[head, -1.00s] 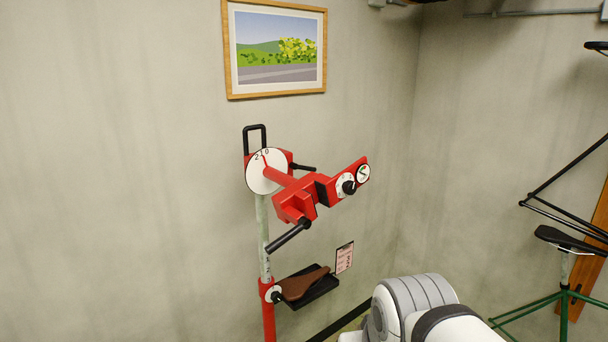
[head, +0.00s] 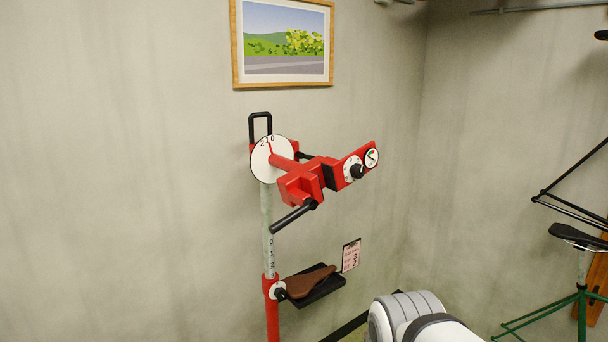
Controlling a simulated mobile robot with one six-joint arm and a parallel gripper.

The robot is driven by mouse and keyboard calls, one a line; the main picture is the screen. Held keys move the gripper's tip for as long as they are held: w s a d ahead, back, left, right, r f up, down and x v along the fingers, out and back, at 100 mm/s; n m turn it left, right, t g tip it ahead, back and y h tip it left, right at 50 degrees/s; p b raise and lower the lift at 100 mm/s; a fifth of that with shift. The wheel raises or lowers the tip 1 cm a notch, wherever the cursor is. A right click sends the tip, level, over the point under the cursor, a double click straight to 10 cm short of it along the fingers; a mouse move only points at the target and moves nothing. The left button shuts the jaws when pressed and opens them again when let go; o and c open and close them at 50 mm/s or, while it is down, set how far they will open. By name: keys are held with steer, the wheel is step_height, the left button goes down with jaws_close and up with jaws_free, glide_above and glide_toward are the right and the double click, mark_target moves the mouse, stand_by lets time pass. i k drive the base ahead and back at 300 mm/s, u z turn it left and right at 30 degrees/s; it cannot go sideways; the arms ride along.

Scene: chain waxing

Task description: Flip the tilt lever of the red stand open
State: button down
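The red stand (head: 272,318) stands against the wall, left of centre, with a grey post marked with numbers. Its red clamp head (head: 302,184) sticks out to the right near the top. A white dial (head: 268,158) with numbers is at the head's left end. A black lever (head: 294,217) hangs from the head's underside, slanting down to the left. A second black handle (head: 305,156) shows partly behind the head. I cannot tell for certain which is the tilt lever. My gripper is out of view; only part of my white and grey arm shows at the bottom.
A black tray (head: 325,290) with a brown saddle (head: 308,283) is fixed low on the stand. A small card (head: 351,255) is beside it. A green stand (head: 583,285) with a black saddle (head: 577,237) is at far right. The space between them looks open.

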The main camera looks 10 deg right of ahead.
mark_target(298, 155)
steer(key=k, duration=0.65)
steer(key=z, duration=0.5)
steer(key=i, duration=2.2)
steer(key=u, duration=0.35)
